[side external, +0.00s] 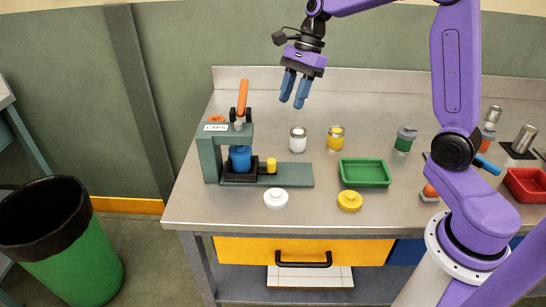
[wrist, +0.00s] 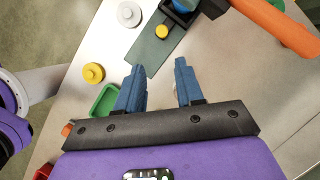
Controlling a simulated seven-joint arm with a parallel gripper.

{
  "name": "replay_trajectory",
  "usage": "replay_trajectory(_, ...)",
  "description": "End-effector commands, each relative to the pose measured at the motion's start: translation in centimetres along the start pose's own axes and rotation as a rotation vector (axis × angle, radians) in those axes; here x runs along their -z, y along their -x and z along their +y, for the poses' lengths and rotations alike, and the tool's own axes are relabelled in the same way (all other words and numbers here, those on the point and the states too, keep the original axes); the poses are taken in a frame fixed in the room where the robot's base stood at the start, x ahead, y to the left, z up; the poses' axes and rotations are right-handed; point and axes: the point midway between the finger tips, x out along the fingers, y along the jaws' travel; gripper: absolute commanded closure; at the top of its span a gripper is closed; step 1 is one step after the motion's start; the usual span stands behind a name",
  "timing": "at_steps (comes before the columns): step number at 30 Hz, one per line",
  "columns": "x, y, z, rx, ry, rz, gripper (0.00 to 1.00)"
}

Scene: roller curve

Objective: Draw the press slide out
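The press (side external: 210,150) is a dark green frame marked "CAPS" with an orange lever (side external: 242,97), at the left of the bench. Its slide has a black nest (side external: 240,174) and a yellow knob (side external: 271,164). The nest sits under the press head with a blue piece (side external: 240,155) above it; I cannot tell if that piece belongs to the head. The green rail (side external: 298,176) runs bare to the right. In the wrist view the knob (wrist: 162,31) shows beyond my fingers. My gripper (side external: 292,102) is open and empty, high above the bench, up and right of the knob.
A white jar (side external: 298,140) and a yellow jar (side external: 335,139) stand behind the rail. A white lid (side external: 276,198), a yellow lid (side external: 349,201) and a green tray (side external: 365,172) lie in front and right. The lever (wrist: 275,25) rises near my gripper.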

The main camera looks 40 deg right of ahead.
Motion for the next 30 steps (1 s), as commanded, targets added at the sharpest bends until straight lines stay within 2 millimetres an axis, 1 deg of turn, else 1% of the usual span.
replay_trajectory(4, 0.3, -0.3, -0.4, 0.003, -0.035, -0.006, 0.63)
replay_trajectory(8, 0.3, -1.8, -0.3, 0.000, -0.034, -0.006, 0.63)
replay_trajectory(24, 0.3, -11.8, -0.2, -0.001, -0.032, -0.003, 0.63)
replay_trajectory(30, 0.2, -15.1, -0.3, 0.000, -0.031, -0.003, 0.63)
